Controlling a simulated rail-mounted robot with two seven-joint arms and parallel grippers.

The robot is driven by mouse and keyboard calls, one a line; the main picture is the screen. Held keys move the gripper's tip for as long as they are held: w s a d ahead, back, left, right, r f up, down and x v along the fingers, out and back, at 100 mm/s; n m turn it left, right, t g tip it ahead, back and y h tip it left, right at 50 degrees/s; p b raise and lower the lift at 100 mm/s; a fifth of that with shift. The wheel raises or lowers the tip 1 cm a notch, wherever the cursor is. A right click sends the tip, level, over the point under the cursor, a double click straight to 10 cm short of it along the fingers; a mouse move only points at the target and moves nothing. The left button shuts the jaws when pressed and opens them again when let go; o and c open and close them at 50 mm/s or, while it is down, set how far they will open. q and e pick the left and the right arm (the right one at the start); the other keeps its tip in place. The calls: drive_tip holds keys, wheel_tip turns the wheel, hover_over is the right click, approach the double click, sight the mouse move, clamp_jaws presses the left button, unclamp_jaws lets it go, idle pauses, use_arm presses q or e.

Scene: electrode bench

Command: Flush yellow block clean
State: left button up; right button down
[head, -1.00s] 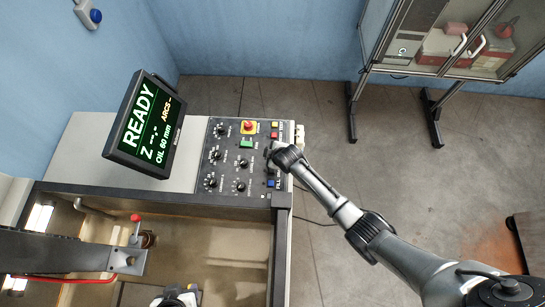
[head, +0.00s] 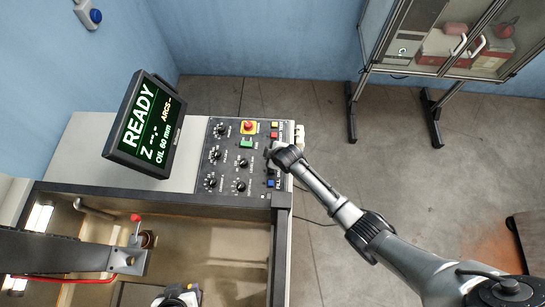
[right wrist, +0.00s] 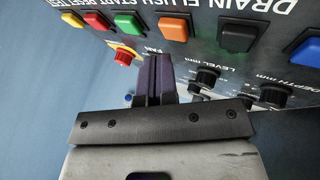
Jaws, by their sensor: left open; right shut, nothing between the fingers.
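My right gripper (right wrist: 154,72) is shut and empty, in front of the control panel (head: 228,178). The right wrist view shows its fingers near the row of push buttons, below the green button (right wrist: 128,22) and the orange button (right wrist: 174,27); I cannot tell whether they touch the panel. In the head view my right wrist hides the middle of that row. My left gripper (head: 180,298) is open, low over the tank (head: 235,240), cut by the bottom edge. I cannot make out the yellow block. The monitor (head: 146,124) reads READY and OIL 60 mm.
A red emergency stop (head: 249,127) on yellow and several black knobs sit on the panel. A blue button (head: 271,183) is at its near end. A metal arm with a red hose (head: 60,280) crosses the tank's left. A glazed cabinet (head: 440,45) stands at the back right.

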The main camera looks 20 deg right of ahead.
drive_tip(key=shift+f+b, duration=0.3)
drive_tip(key=shift+f, duration=0.1)
drive_tip(key=shift+f, duration=0.2)
idle(0.6)
drive_tip(key=shift+f, duration=0.25)
drive_tip(key=shift+r, duration=0.1)
idle(0.4)
drive_tip(key=shift+r+p, duration=0.65)
drive_tip(key=shift+r, duration=0.15)
